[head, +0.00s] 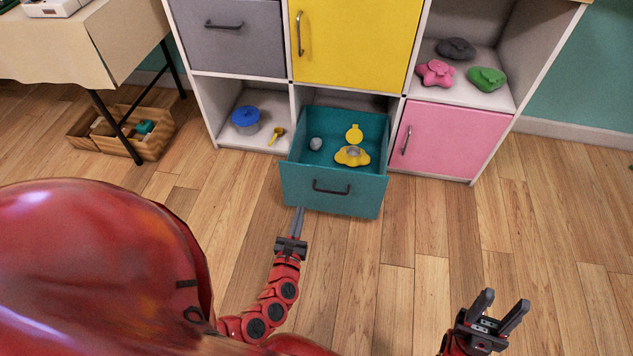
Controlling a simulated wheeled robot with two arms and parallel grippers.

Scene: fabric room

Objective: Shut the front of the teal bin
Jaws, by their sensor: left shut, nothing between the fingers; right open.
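The teal bin (296,189) is a drawer in the bottom middle of the white shelf unit. It is pulled out toward me, with a dark handle (331,187) on its front. Inside lie a yellow object (352,156), a yellow disc (354,133) and a small grey ball (316,144). My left gripper (298,221) is shut and empty. Its tips are at the lower left part of the bin's front in the picture; I cannot tell whether they touch it. My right gripper (501,308) is open and empty, over the floor at the lower right.
A pink door (450,140) is right of the bin, a yellow door (350,45) above it. An open cubby at left holds a blue-lidded pot (245,119) and a yellow spoon (277,136). A wooden crate (150,146) stands under the table at left. The floor before the shelf is clear.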

